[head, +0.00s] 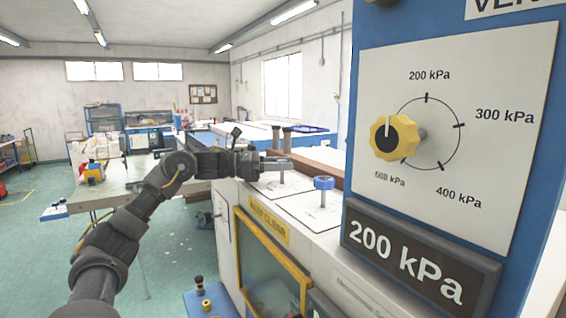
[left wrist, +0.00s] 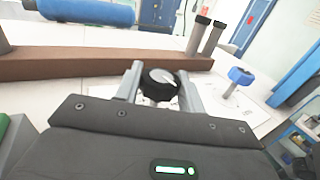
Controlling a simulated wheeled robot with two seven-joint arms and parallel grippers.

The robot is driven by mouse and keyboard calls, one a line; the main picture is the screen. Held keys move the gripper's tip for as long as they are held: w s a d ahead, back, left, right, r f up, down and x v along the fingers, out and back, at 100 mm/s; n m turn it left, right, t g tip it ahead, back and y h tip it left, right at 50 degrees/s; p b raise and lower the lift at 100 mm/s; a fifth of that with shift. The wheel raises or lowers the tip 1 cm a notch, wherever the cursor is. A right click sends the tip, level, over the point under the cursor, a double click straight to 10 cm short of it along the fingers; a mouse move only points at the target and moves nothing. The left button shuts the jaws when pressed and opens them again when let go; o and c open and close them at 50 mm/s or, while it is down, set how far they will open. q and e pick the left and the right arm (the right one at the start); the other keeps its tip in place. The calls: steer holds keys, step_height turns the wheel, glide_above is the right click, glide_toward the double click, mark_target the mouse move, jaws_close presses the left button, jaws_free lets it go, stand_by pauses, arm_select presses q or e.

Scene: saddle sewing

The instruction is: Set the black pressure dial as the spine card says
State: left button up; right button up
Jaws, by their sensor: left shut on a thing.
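My left gripper (head: 284,163) reaches in over the white machine top. In the left wrist view its two fingers (left wrist: 161,86) are closed on the sides of a black dial (left wrist: 158,80) with a pale pointer mark. The dial sits over a white printed plate, and its scale is mostly hidden by the gripper. In the head view the dial itself is hidden by the gripper. A blue knob (head: 323,183) stands on the neighbouring plate; it also shows in the left wrist view (left wrist: 241,76). I cannot make out a spine card. My right gripper is not in view.
A blue panel at right carries a yellow knob (head: 394,138) on a kPa scale, its white mark upward, above a display (head: 418,260) reading "200 kPa". A brown bar (head: 318,172) and dark posts (left wrist: 206,36) stand behind the dial. A yellow-framed window is below.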

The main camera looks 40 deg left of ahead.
arm_select(q)
steer(key=shift+d+f, duration=0.1)
steer(key=shift+f, duration=0.1)
steer(key=o, duration=1)
steer(key=shift+d+r, duration=0.1)
steer(key=shift+r, duration=0.05)
steer(key=shift+s+a, duration=0.15)
steer(key=shift+a, duration=0.1)
steer(key=b+v, duration=0.6)
steer(key=v, duration=0.3)
steer(key=shift+s+a+f, duration=0.15)
steer(key=shift+f, duration=0.05)
steer(key=shift+s+a+r, duration=0.2)
steer(key=shift+s+a, duration=0.05)
steer(key=shift+s, duration=0.1)
